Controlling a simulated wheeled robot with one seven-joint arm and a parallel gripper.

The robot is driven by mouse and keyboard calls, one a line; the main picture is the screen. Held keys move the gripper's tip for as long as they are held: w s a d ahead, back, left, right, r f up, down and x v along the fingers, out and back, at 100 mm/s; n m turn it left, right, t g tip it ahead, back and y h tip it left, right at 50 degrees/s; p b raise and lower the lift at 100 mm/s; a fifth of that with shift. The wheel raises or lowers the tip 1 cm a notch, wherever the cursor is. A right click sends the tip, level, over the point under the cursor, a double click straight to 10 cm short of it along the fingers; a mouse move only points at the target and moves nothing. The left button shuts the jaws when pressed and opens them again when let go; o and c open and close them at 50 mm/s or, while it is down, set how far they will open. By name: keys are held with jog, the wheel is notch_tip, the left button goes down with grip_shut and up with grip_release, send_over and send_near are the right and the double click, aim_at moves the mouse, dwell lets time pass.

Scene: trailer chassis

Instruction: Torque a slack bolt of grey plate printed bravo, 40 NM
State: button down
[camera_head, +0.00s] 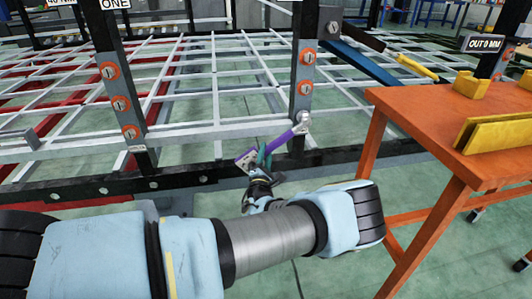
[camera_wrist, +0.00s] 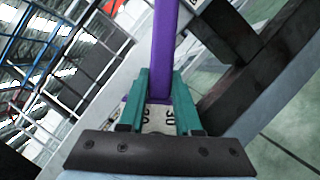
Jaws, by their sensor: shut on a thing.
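My gripper (camera_head: 262,158) is shut on the handle of a purple torque wrench (camera_head: 281,139), below and left of the right-hand black post. In the wrist view the teal fingers (camera_wrist: 160,103) clasp the purple wrench (camera_wrist: 165,45), with a scale reading "30" between them. The silver wrench head (camera_head: 303,121) is at the low end of the grey plate (camera_head: 304,73) on that post. It covers the spot below two visible bolts with orange washers, an upper one (camera_head: 307,57) and a lower one (camera_head: 304,88). I cannot tell whether it is seated on a bolt. No "bravo" print is readable.
A left post carries another grey plate with several orange-washered bolts (camera_head: 120,103). An orange table (camera_head: 440,100) with yellow blocks stands close on the right. The black chassis rail (camera_head: 90,187) runs across below the posts. A white lattice lies behind.

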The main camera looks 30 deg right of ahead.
jog(key=shift+w+a+r+m+g+p, duration=0.15)
jog(key=shift+a+r+m+g+p, duration=0.15)
jog(key=shift+r+m+p, duration=0.5)
jog(key=shift+w+a+r+m+g+p, duration=0.15)
jog(key=shift+a+r+m+p, duration=0.25)
jog(key=shift+p, duration=0.8)
jog(key=shift+w+a+r+m+g+p, duration=0.15)
jog(key=shift+r+m+p, duration=0.15)
jog(key=shift+r+p, duration=0.35)
jog(key=shift+s+a+r+m+g+p, duration=0.1)
jog(key=shift+a+r+m+g+p, duration=0.2)
jog(key=shift+p, duration=0.65)
jog(key=shift+w+a+r+m+p, duration=0.1)
jog(key=shift+r+m+p, duration=0.2)
jog(key=shift+r+p, duration=0.4)
jog(key=shift+r+p, duration=0.15)
jog(key=shift+p, duration=0.45)
jog(key=shift+f, duration=0.3)
jog(key=shift+d+f, duration=0.1)
jog(key=shift+f, duration=0.1)
jog(key=s+a+p, duration=0.2)
jog(key=s, duration=0.3)
jog(key=shift+s, duration=0.35)
